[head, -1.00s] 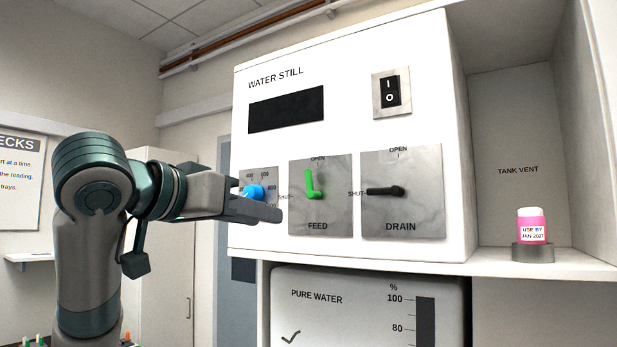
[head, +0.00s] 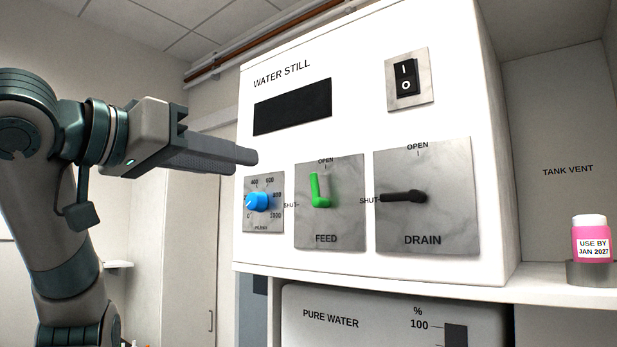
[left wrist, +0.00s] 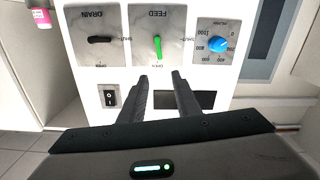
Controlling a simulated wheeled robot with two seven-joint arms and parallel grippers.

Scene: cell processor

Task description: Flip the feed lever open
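The green feed lever (head: 320,190) sits on the grey FEED plate (head: 331,223) of the water still and points up toward the OPEN mark. It also shows in the left wrist view (left wrist: 157,47), which is upside down, with its tip toward OPEN. My left gripper (head: 250,157) is up and to the left of the lever in the head view, clear of it. In the left wrist view its two fingers (left wrist: 160,77) stand apart with nothing between them. My right gripper is not in view.
The blue knob (head: 258,201) is left of the feed lever. The black drain lever (head: 403,197) on the right points to SHUT. The power switch (head: 407,77) is above. A pink bottle (head: 591,238) stands on the right shelf. Free space lies in front of the panel.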

